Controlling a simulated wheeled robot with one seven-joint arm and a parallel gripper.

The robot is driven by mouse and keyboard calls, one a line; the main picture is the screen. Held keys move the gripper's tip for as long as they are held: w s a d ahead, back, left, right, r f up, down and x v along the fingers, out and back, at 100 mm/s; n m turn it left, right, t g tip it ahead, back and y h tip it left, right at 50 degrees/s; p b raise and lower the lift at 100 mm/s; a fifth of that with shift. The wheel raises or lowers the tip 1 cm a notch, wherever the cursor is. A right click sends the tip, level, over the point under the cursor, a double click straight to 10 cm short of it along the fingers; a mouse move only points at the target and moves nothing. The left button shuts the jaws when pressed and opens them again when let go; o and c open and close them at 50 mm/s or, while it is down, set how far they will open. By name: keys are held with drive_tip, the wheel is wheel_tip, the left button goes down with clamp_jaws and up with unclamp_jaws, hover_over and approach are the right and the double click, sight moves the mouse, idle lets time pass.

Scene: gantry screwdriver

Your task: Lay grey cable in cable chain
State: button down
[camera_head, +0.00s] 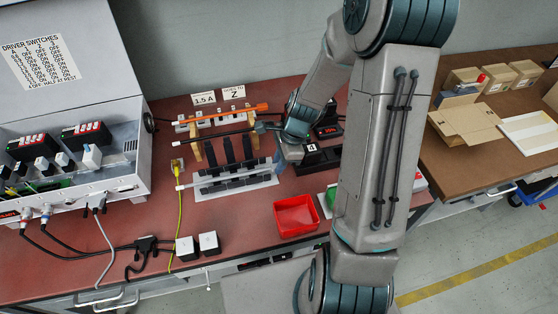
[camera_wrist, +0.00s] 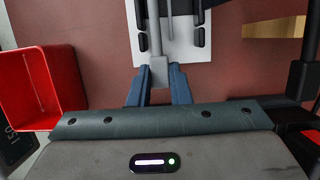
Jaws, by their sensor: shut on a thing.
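My gripper (camera_wrist: 158,92) is shut on the grey cable's end (camera_wrist: 158,72); its fingers stand on either side of this light grey piece. In the wrist view, grey strands run up from there in front of the black cable chain (camera_wrist: 198,38), on a white plate (camera_wrist: 187,52). I cannot tell whether the cable lies inside the links or above them.
An orange cable (camera_head: 240,109) lies on a rack behind. A red bin (camera_head: 296,216) stands right-front of the chain and shows left in the wrist view (camera_wrist: 30,82). A yellow cable (camera_head: 180,215) and an open switch box (camera_head: 75,140) are left. Two white blocks (camera_head: 208,243) sit in front.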

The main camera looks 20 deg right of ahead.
drive_tip(key=c, duration=1.3)
unclamp_jaws()
drive_tip(key=shift+o, duration=0.2)
drive_tip(key=shift+r, duration=0.1)
drive_tip(key=p+v, duration=0.1)
drive_tip(key=v, duration=1.2)
drive_tip(key=shift+r, duration=0.35)
drive_tip(key=shift+d, duration=0.15)
drive_tip(key=s+a+r+n+t+h, duration=0.1)
drive_tip(key=s+r+n, duration=0.3)
drive_tip(key=s+n, duration=0.3)
drive_tip(key=s+a+r+n+t+h, duration=0.1)
drive_tip(key=s+r+n, duration=0.4)
drive_tip(key=n, duration=0.5)
drive_tip(key=shift+s+a+n+t+h+p, duration=0.3)
drive_tip(key=shift+s+n+t+h+p, duration=0.15)
drive_tip(key=shift+s+h, duration=0.35)
